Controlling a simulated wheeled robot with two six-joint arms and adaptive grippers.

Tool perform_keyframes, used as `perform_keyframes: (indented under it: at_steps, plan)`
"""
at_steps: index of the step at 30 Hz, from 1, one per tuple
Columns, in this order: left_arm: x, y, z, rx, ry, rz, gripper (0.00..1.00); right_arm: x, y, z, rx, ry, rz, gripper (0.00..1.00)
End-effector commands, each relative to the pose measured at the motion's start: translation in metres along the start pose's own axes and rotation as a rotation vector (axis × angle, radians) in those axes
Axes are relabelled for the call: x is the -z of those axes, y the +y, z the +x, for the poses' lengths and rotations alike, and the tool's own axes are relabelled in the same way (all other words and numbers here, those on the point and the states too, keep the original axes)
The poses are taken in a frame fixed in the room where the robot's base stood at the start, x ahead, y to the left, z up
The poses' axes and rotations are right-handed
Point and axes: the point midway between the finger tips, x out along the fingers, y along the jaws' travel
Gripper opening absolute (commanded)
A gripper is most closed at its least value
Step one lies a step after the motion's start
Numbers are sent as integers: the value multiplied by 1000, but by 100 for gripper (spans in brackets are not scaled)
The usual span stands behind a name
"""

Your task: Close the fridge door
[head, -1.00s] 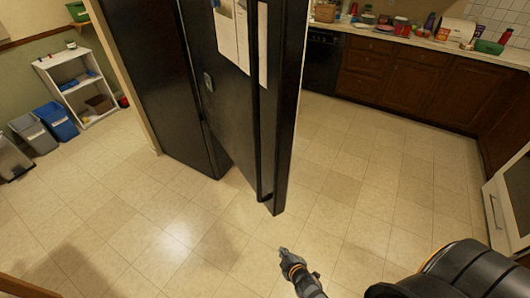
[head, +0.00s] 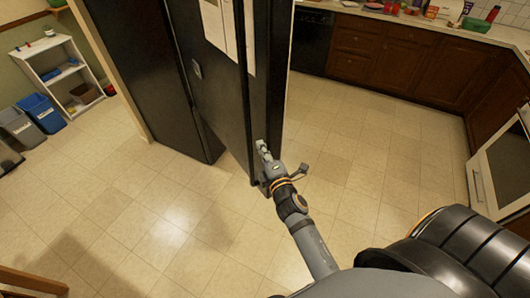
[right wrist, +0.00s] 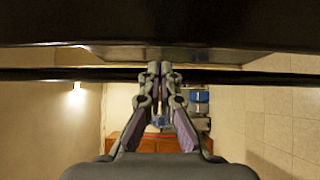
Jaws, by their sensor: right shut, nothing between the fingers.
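The black fridge (head: 150,80) stands left of centre in the head view. Its door (head: 222,90) is swung open towards me, with papers on its face and a long handle near its free edge. My right gripper (head: 262,147) is shut and empty, its fingertips at the lower part of the door's free edge. In the right wrist view the closed fingertips (right wrist: 160,68) point at a dark band, likely the door (right wrist: 160,25); whether they touch it is unclear. My left gripper is not in view.
A white shelf (head: 62,70), a blue bin (head: 45,112) and a grey bin (head: 22,127) stand at the left. Brown cabinets (head: 375,60) with a cluttered counter line the back right. A white appliance (head: 495,170) stands at the right. The tiled floor around the door is clear.

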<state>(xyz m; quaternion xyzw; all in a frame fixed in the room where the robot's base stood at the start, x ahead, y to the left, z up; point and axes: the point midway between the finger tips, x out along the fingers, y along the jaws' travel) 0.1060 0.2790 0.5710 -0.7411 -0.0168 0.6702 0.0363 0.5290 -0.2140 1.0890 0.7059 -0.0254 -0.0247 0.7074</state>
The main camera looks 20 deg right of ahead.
Motion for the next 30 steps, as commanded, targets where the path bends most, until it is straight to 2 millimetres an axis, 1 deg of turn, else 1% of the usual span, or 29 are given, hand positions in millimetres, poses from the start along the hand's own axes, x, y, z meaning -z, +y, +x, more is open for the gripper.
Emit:
perform_keyframes:
  at_steps: [1,3,6,9,13,23,26,30]
  plan:
    - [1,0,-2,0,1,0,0,0,2,11,-2,1,0,0]
    - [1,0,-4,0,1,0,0,0,2,23,-1,0,1,0]
    - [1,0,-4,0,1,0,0,0,0,36,0,0,0,0]
    - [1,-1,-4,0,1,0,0,0,0,44,1,0,0,0]
    - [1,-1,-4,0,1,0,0,0,0,48,1,0,1,0]
    - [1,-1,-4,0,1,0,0,-1,-1,47,1,0,1,0]
    - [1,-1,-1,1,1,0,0,-6,-3,48,0,3,0,0]
    - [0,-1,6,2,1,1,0,-23,-7,48,-2,13,-5,0]
